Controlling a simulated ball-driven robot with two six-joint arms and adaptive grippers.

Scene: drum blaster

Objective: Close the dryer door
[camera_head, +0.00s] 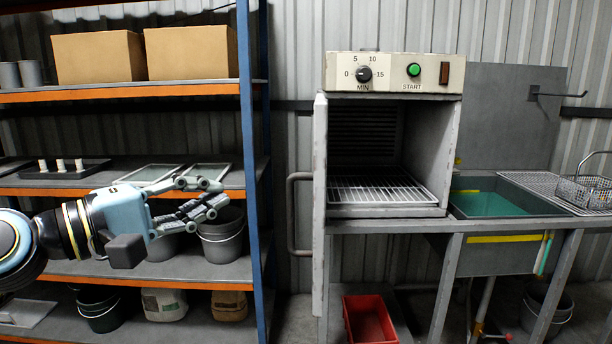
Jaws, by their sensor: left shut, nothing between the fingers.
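The dryer (393,140) is a grey box with a dark inside and a wire rack (380,190). Its cream panel (393,73) above the opening carries a dial and a green start button. The dryer door (320,200) stands open at the left side of the opening and shows nearly edge-on. A bar handle (298,212) sticks out from the door's left side. My left gripper (220,194) is shut and empty, left of the handle and apart from it, with the shelf behind it in the picture. My right gripper is not in view.
A shelf unit with a blue post (247,150) and orange beams holds boxes, trays and buckets at the left. A sink (490,203) with a wire basket (586,190) is right of the dryer. A red bin (369,320) is low, below the dryer.

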